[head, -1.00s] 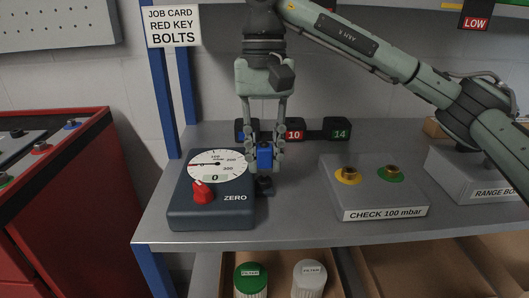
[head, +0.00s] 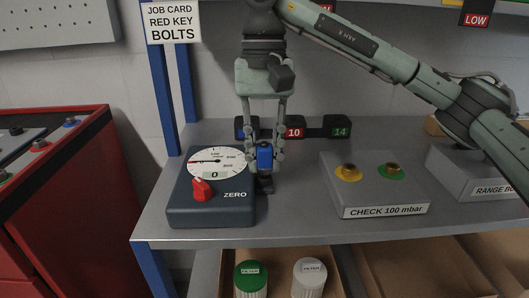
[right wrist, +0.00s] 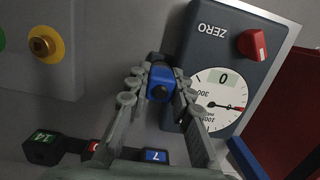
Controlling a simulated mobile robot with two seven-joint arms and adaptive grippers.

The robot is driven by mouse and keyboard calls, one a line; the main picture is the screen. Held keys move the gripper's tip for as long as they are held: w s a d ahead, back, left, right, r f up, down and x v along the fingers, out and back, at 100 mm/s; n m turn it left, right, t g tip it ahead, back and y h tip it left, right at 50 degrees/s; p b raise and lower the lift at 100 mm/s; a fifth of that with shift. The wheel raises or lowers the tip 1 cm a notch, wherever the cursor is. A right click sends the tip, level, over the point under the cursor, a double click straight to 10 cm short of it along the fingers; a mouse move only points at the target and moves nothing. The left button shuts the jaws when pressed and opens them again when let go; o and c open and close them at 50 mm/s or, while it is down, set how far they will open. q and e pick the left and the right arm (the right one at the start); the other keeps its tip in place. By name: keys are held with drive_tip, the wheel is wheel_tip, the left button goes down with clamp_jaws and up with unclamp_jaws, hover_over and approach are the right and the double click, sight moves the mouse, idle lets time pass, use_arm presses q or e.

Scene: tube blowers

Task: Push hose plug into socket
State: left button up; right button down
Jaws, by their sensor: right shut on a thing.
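My right gripper (head: 264,158) hangs fingers-down at the right edge of the gauge box (head: 210,213), shut on a blue plug-like piece (head: 264,155). The blue piece stands roughly upright, with a dark part (head: 264,184) below it, close to the bench. No hose can be made out. In the right wrist view the blue piece (right wrist: 160,82) sits between both fingers, beside the gauge box (right wrist: 208,50). Two brass sockets, one ringed yellow (head: 348,172) and one ringed green (head: 392,169), are on the grey CHECK 100 mbar box (head: 370,195). My left gripper is not in view.
The gauge reads 0 and has a red knob (head: 202,189). Blocks marked 10 (head: 294,133) and 14 (head: 338,128) stand behind the gripper. The RANGE box (head: 465,175) is at the right. Bench between gauge and check box is clear.

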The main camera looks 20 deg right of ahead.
drive_tip(key=shift+r, duration=0.1)
drive_tip(key=shift+r+p, duration=0.2)
drive_tip(key=shift+p, duration=0.1)
drive_tip(key=shift+s, duration=0.1)
idle(1.2)
drive_tip(key=shift+f+b, duration=0.3)
drive_tip(key=shift+f, duration=0.1)
drive_tip(key=shift+r, duration=0.15)
idle(0.3)
drive_tip(key=shift+a+r+p, duration=0.1)
drive_tip(key=shift+r+p, duration=0.15)
drive_tip(key=shift+p, duration=0.15)
drive_tip(key=shift+r, duration=0.1)
